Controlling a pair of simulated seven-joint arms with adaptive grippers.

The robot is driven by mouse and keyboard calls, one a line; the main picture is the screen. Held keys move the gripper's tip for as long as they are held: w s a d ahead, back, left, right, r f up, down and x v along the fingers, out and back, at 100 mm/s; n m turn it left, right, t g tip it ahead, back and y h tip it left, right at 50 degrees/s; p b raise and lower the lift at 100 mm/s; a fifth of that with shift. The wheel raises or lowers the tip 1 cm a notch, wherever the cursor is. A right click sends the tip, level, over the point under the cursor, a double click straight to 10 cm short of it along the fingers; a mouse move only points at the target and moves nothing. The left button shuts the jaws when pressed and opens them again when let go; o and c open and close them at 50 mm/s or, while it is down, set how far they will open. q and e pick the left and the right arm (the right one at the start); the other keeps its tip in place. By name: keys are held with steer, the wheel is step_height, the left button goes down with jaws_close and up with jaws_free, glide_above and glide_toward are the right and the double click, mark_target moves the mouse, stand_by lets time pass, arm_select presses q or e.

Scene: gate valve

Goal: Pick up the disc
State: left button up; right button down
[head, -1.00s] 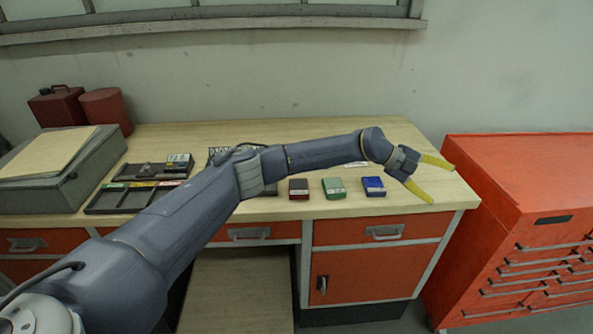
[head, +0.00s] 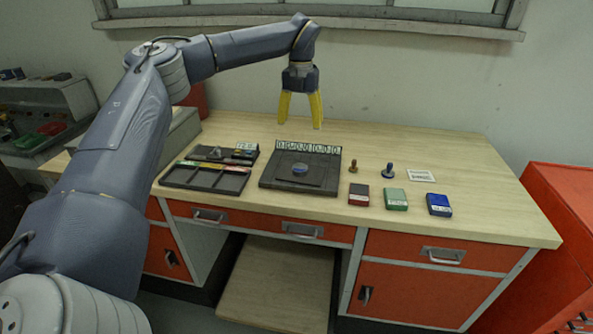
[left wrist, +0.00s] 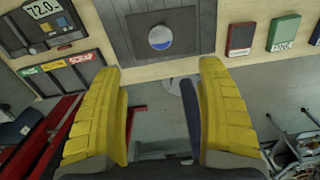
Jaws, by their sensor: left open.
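The disc (head: 300,169), small and round with a grey and blue face, lies on a dark square plate (head: 270,184) on the workbench. In the left wrist view the disc (left wrist: 160,37) shows at the top centre, beyond my fingertips. My left gripper (head: 301,121) hangs with its yellow fingers pointing down, above the bench and apart from the disc. Its fingers (left wrist: 160,68) are spread with nothing between them. My right gripper is not in view.
Dark trays (head: 205,177) lie left of the plate. Two stamps (head: 388,171) and red, green (head: 395,199) and blue (head: 439,204) boxes stand to its right, with a white card (head: 421,176). The bench's far right (head: 500,200) is clear. A red cabinet (head: 560,240) stands beyond.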

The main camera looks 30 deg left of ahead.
mark_target(300, 167)
arm_select(q)
step_height(300, 167, down, 17)
steer(key=shift+s+d, duration=0.1)
stand_by(0.8)
jaws_close()
stand_by(0.6)
